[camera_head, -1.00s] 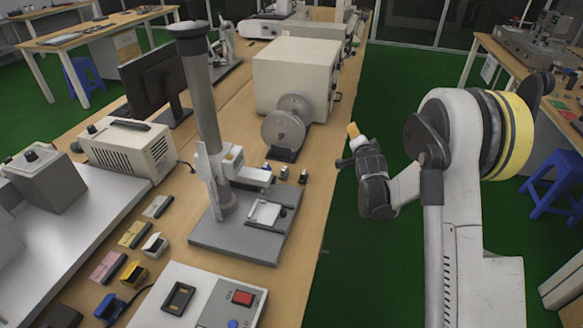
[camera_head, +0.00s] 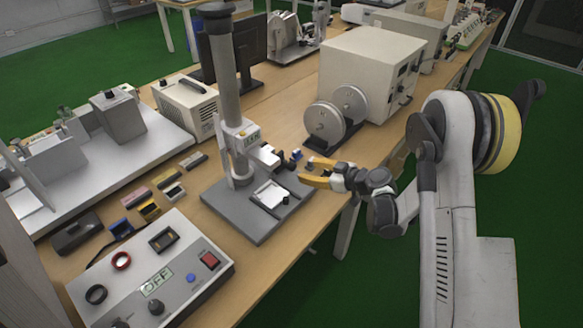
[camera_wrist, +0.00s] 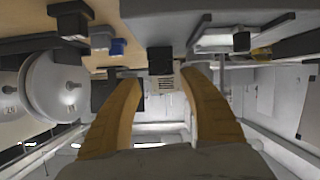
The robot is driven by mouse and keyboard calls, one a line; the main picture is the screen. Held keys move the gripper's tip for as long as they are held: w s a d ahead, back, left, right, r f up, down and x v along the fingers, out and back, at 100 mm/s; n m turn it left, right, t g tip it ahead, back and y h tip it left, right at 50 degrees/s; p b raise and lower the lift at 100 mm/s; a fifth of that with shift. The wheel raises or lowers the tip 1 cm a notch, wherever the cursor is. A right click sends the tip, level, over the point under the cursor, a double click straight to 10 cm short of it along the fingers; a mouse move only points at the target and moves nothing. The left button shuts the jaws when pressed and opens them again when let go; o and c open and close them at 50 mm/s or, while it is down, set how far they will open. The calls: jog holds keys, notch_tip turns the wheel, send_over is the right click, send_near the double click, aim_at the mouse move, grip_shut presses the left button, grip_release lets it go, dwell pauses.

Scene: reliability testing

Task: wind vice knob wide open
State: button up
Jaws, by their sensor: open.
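A test stand with a thick grey column (camera_head: 228,90) stands on a dark grey base plate (camera_head: 250,228). A small pale vice (camera_head: 270,194) sits on that base, with a small dark knob (camera_head: 285,200) at its near right side. The vice also shows in the wrist view (camera_wrist: 220,40), with a dark knob-like part (camera_wrist: 241,41) on it. My gripper (camera_head: 306,170) has orange fingers, spread apart and empty. It reaches over the table edge from the right, apart from the vice and knob. Its fingers also show in the wrist view (camera_wrist: 160,78).
Round metal discs (camera_head: 325,122) and a large pale box (camera_head: 368,72) stand behind my gripper. Small plugs (camera_head: 297,155) lie close to its fingertips. A control box (camera_head: 150,270) stands front left. Some bare wooden table (camera_head: 277,268) lies in front of the stand.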

aim_at(294, 167)
jog(key=b+x, duration=0.2)
jog(key=x, duration=0.6)
jog(key=shift+w+a+f, duration=0.1)
jog(key=shift+w+a, duration=0.1)
jog(key=shift+w, duration=0.05)
jog(key=shift+c, duration=0.2)
grip_shut()
